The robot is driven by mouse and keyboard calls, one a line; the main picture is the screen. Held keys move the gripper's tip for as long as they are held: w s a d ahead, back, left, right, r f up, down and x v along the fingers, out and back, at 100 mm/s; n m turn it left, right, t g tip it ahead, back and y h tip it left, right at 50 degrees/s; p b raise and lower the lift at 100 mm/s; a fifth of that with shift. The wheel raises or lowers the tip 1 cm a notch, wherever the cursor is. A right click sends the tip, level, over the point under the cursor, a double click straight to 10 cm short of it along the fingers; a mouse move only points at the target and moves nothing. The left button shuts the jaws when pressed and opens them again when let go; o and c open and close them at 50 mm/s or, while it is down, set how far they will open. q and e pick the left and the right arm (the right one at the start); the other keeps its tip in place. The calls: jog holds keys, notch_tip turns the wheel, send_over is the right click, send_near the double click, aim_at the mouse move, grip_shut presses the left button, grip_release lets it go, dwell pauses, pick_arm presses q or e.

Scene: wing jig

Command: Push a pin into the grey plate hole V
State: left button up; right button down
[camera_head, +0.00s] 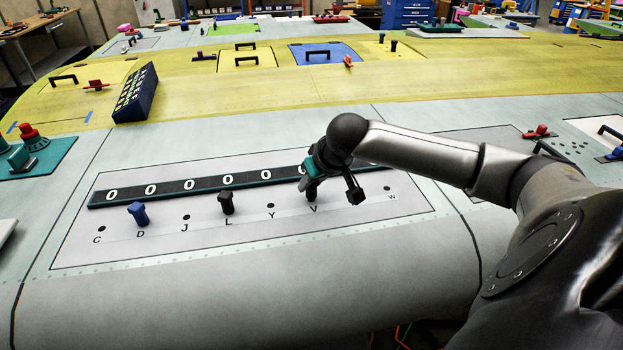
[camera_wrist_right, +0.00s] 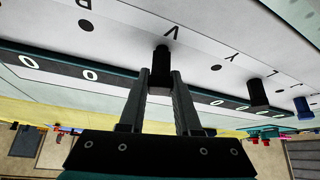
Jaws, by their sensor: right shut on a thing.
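The grey plate (camera_head: 75,235) lies in the middle, with a row of lettered holes. The letter V (camera_head: 315,209) is just in front of my right gripper (camera_head: 313,188). It also shows in the right wrist view (camera_wrist_right: 170,33). My right gripper is shut on a dark pin (camera_wrist_right: 161,62) standing at hole V. The pin's far end meets the plate there; how deep it sits I cannot tell. A black pin (camera_head: 226,203) stands at L and a blue pin (camera_head: 138,213) at D. My left gripper is not in view.
A dark bar with white zeros (camera_head: 154,190) runs behind the holes. Holes C (camera_head: 102,228), J (camera_head: 186,217) and Y (camera_head: 270,205) are empty. A dark blue box (camera_head: 136,92) stands further back. The plate's front strip is clear.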

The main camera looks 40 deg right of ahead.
jog(key=shift+f, duration=0.4)
jog(key=c, duration=0.5)
grip_release()
jog(key=shift+p+v, duration=1.4)
jog(key=shift+v, duration=6.3)
